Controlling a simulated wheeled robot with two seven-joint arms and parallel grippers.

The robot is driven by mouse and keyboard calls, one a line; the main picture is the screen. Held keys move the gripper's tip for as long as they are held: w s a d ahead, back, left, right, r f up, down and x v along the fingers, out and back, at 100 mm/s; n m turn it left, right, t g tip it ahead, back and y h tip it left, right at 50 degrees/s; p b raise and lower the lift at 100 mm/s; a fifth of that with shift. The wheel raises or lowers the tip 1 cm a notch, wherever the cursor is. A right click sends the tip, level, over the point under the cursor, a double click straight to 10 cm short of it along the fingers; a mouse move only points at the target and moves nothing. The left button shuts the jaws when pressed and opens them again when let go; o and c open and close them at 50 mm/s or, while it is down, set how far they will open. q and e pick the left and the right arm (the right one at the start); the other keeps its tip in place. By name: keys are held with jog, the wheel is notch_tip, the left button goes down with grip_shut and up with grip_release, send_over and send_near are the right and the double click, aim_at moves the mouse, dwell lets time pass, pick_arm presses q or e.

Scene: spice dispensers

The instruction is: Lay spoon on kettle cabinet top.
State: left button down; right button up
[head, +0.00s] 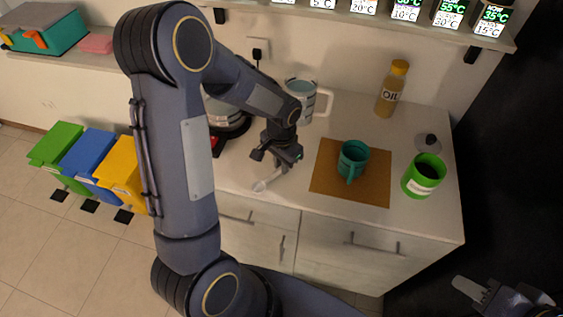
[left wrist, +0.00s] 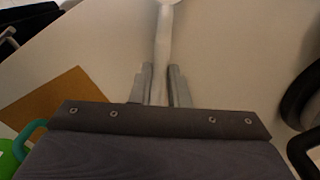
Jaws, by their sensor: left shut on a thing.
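A pale spoon (head: 263,185) shows in the head view below my left gripper, over the front part of the white cabinet top (head: 240,165). My left gripper (head: 278,165) is shut on the spoon's handle. In the left wrist view the spoon (left wrist: 162,45) runs up between the two fingers of my left gripper (left wrist: 159,85), its bowl at the top edge. I cannot tell whether the spoon touches the top. The kettle (head: 228,115) stands behind my left arm, partly hidden. My right gripper (head: 480,290) is at the lower right, away from the cabinet; its jaw state is unclear.
A teal mug (head: 352,160) stands on a brown mat (head: 325,180) to the right. A green container (head: 423,175), an oil bottle (head: 392,88) and a white measuring jug (head: 322,98) stand on the top. A shelf (head: 400,20) with lit displays hangs above. Coloured bins (head: 88,155) are at left.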

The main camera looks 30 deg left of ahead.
pick_arm(q)
jog(key=c, duration=1.3)
grip_release()
jog(key=shift+r, duration=3.9)
jog(key=s+d+r+n+t+h, duration=0.1)
jog(key=s+r+t, duration=0.1)
jog(key=s, duration=0.4)
jog(key=s+d+r+n+t+h, duration=0.1)
jog(key=s+r+n, duration=0.1)
jog(key=s+r, duration=0.2)
jog(key=s+d+r+n+t+h, duration=0.1)
jog(key=s+r+n+t, duration=0.1)
jog(key=s, duration=0.6)
jog(key=shift+s+d+r+t+h, duration=0.3)
jog(key=shift+d+r+h, duration=0.1)
jog(key=shift+r, duration=0.2)
